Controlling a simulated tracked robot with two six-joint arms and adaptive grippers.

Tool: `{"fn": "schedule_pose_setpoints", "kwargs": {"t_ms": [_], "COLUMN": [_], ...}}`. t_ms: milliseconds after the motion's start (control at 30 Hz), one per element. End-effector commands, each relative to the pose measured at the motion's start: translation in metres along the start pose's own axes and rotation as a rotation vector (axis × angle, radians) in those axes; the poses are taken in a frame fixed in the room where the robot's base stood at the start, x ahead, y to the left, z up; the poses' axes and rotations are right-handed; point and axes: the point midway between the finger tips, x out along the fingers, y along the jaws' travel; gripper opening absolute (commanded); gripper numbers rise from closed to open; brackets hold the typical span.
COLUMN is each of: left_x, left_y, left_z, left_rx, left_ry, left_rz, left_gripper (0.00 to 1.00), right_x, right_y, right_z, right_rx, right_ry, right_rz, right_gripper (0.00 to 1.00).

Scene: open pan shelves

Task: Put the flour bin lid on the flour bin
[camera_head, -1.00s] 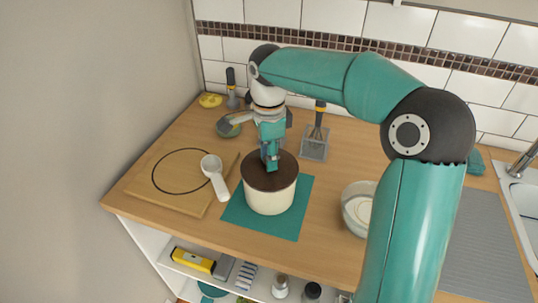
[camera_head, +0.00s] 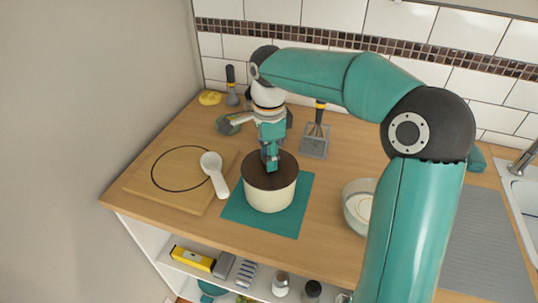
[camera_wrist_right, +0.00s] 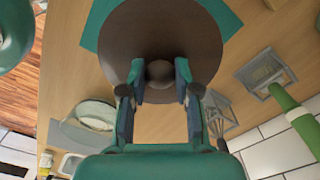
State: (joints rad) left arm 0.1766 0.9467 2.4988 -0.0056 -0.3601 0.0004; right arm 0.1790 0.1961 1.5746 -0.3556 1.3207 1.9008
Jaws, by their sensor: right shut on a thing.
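The flour bin (camera_head: 269,198) is a cream round container standing upright on a teal mat (camera_head: 238,212) in the head view. The brown round flour bin lid (camera_head: 286,170) covers its top and looks level and lined up with the rim. I cannot tell whether a thin gap is left under it. My right gripper (camera_head: 270,163) points down from above at the lid's middle. In the right wrist view, its fingers (camera_wrist_right: 160,82) are shut on the lid's round knob (camera_wrist_right: 160,73). The wrist view hides the bin beneath the lid. My left gripper is not in view.
A wooden board (camera_head: 150,187) with a white scoop (camera_head: 214,174) lies to the left. A glass bowl (camera_head: 350,207) stands to the right. A grey utensil holder (camera_head: 314,147) stands behind, near the tiled wall. The counter's front edge is close to the mat, with open shelves below.

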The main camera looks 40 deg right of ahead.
Motion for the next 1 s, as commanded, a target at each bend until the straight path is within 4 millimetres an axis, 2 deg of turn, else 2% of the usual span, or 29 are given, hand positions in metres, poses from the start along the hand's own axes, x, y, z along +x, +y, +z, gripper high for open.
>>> {"fn": "schedule_pose_setpoints", "kwargs": {"t_ms": [167,200,333,367,1000], "left_x": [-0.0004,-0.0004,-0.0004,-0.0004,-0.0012], "left_y": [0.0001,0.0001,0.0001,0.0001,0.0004], "left_z": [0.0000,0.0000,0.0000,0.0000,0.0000], "left_rx": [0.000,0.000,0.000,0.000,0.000], "left_ry": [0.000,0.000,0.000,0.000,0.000], "left_rz": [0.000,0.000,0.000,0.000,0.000], "left_gripper": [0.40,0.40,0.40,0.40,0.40], "right_x": [-0.0004,-0.0004,-0.0004,-0.0005,-0.0013], "right_y": [0.0000,0.0000,0.0000,0.0000,0.0001], "right_z": [0.0000,0.0000,0.0000,0.0000,0.0000], "right_rx": [0.000,0.000,0.000,0.000,0.000], "right_ry": [0.000,0.000,0.000,0.000,0.000], "right_rz": [0.000,0.000,0.000,0.000,0.000], "right_gripper": [0.00,0.36,0.58,0.61,0.61]}}
